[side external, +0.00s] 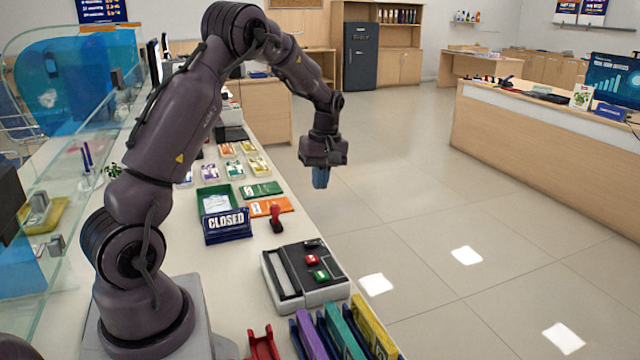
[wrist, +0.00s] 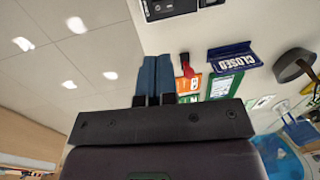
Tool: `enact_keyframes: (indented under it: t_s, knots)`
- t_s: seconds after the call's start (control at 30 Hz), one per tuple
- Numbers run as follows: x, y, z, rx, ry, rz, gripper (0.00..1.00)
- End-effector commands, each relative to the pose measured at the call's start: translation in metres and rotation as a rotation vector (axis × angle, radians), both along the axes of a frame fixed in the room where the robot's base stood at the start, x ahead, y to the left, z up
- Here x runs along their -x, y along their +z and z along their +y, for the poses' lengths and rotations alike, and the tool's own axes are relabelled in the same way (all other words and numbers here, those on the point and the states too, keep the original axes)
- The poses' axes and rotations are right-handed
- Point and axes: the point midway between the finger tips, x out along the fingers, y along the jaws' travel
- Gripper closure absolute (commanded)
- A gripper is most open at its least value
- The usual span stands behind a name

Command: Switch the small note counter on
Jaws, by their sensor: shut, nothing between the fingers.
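The small note counter (side external: 290,280) is a light grey box with a black top on the counter's front part, in the side external view. On its top are a red switch or button (side external: 312,260) and a green one (side external: 321,276). Part of it shows at the top edge of the wrist view (wrist: 170,8), where its buttons cannot be made out. My gripper (side external: 320,185) is shut and empty, its blue fingers pointing down, high and well apart from the note counter, beyond it in the side view. The closed fingers (wrist: 156,60) also show in the wrist view.
A red-handled stamp (side external: 276,218) and a blue CLOSED sign (side external: 228,226) stand near the note counter. A green tray (side external: 232,206) and orange and green cards lie behind. Colourful binders (side external: 340,332) stand in front. Open floor lies right of the counter.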

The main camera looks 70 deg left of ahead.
Motion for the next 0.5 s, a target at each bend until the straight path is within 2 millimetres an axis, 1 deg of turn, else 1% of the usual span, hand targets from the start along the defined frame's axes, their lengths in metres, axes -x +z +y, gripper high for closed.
enact_keyframes:
  t_s: [0.03, 0.1, 0.33, 0.43, 0.5]
  knots:
    - [0.006, 0.001, 0.0, -0.003, 0.001, 0.026, 1.0]
    - [0.012, 0.001, 0.0, -0.004, 0.001, 0.049, 1.0]
    - [0.012, 0.0, 0.001, -0.003, 0.003, 0.047, 1.0]
    - [0.013, -0.006, 0.001, -0.001, 0.003, 0.049, 1.0]
    - [0.014, -0.014, 0.0, 0.0, 0.003, 0.051, 1.0]
